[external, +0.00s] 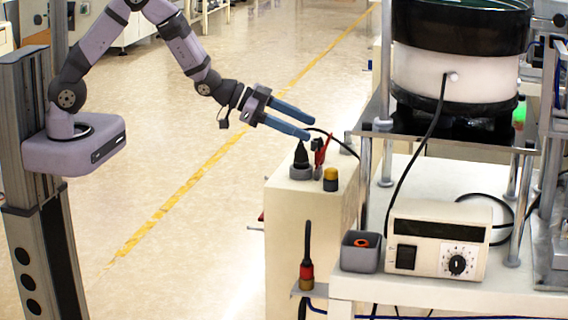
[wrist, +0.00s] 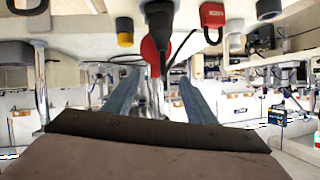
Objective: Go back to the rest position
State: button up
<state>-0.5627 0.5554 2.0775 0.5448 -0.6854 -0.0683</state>
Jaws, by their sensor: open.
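My gripper (external: 300,123) is open and empty, with two blue fingers pointing right and slightly down. In the external view it hangs just above the left part of the cream cabinet top, close to a black cone-tipped part (external: 301,158) in a grey base. In the wrist view the two fingers of my gripper (wrist: 150,88) stand apart with nothing held between them. A black plug-like part (wrist: 159,30) and a red round part (wrist: 152,55) show beyond the fingertips; whether the fingers touch anything there I cannot tell.
A red-handled item (external: 320,150) and a yellow-capped black button (external: 330,179) stand on the cabinet (external: 290,215). To the right are a grey box (external: 361,252) with an orange ring, a controller (external: 437,240) and a bowl feeder (external: 455,70). Open floor (external: 190,150) lies left of the cabinet.

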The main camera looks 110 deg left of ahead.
jog(key=s+d+g+h+p, duration=0.1)
jog(key=s+d+g, duration=0.5)
jog(key=s+d, duration=0.6)
jog(key=s+d+g+h+p, duration=0.1)
jog(key=s+d+g+p, duration=0.1)
jog(key=s+d+g, duration=0.5)
jog(key=s+d, duration=0.5)
jog(key=s, duration=0.7)
jog(key=shift+s+f+h, duration=0.2)
jog(key=shift+f+h, duration=0.05)
jog(key=shift+h, duration=0.05)
jog(key=shift+o, duration=0.3)
jog(key=shift+a, duration=0.1)
